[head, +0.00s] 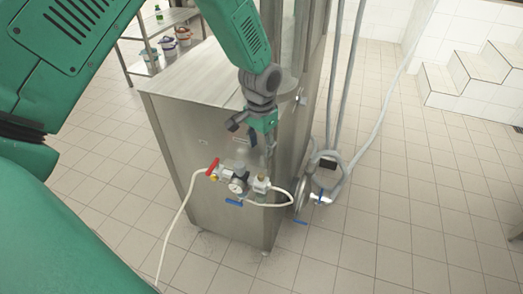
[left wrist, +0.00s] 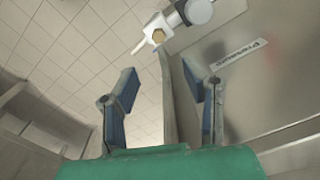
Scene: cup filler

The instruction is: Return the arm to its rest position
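My green left arm comes in from the upper left in the head view. My left gripper (head: 254,138) hangs in front of the steel cabinet (head: 185,130), above the valve group on its front. In the left wrist view its two blue-padded fingers (left wrist: 163,82) are spread apart. No object is held between them; a cabinet edge shows behind the gap. The valve group has a red handle (head: 213,167), a round gauge (head: 236,187) and a blue handle (head: 234,202). My right gripper is not in view.
A pale hose (head: 181,215) runs from the valves to the floor. Grey pipes (head: 345,80) and another blue-handled valve (head: 322,196) stand right of the cabinet. White tiled steps (head: 465,75) are at the back right. The tiled floor (head: 400,220) at right is mostly clear.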

